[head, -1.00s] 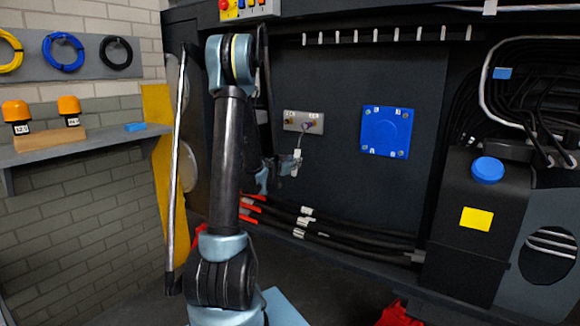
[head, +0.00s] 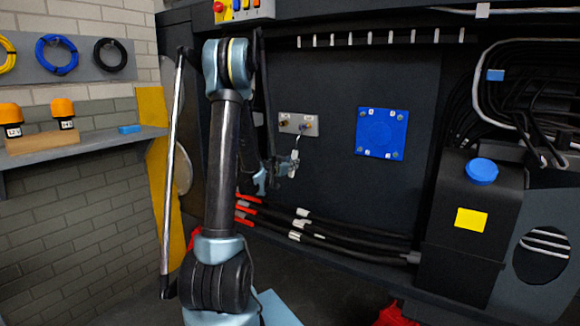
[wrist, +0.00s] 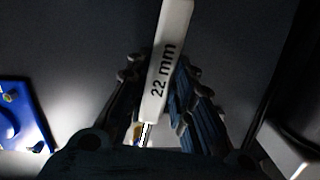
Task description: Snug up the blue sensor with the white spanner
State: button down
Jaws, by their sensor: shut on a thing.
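My gripper (head: 284,169) is shut on the white spanner (head: 295,157), just below the small grey plate on the dark chassis panel. In the wrist view the spanner (wrist: 166,62) is marked "22 mm" and stands out between the finger pads of the gripper (wrist: 152,110). The plate carries two small fittings. The left one (head: 283,122) looks brass; the right one (head: 308,126) looks bluish-purple and is probably the blue sensor. The spanner's upper end is close below the right fitting. I cannot tell whether they touch.
A blue square cover (head: 381,133) is right of the grey plate (head: 297,130). Black cables (head: 330,235) with red ends run below. A black tank with a blue cap (head: 481,172) stands at the right. A shelf (head: 85,145) with orange beacons is at the left.

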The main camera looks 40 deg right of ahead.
jog(key=shift+x, duration=1.25)
jog(key=shift+r, duration=0.15)
jog(key=w, duration=0.1)
jog(key=m, duration=0.1)
jog(key=w+a, duration=0.1)
jog(key=shift+w+r+m, duration=0.3)
jog(key=shift+r+m, duration=0.05)
jog(key=shift+m, duration=0.05)
jog(key=shift+a, duration=0.1)
jog(key=shift+w+a+r+m+t, duration=0.15)
jog(key=shift+w+a+r+m, duration=0.15)
jog(key=shift+w+m, duration=0.2)
jog(key=shift+w+a+r+m+t, duration=0.2)
jog(key=shift+w+r+m, duration=0.15)
jog(key=shift+w, duration=0.3)
jog(key=shift+w+a+r+m, duration=0.2)
jog(key=shift+w+r+m, duration=0.2)
jog(key=shift+w+m, duration=0.15)
jog(key=shift+w+a+r+m, duration=0.25)
jog(key=shift+w+r+m, duration=0.15)
jog(key=shift+w, duration=0.15)
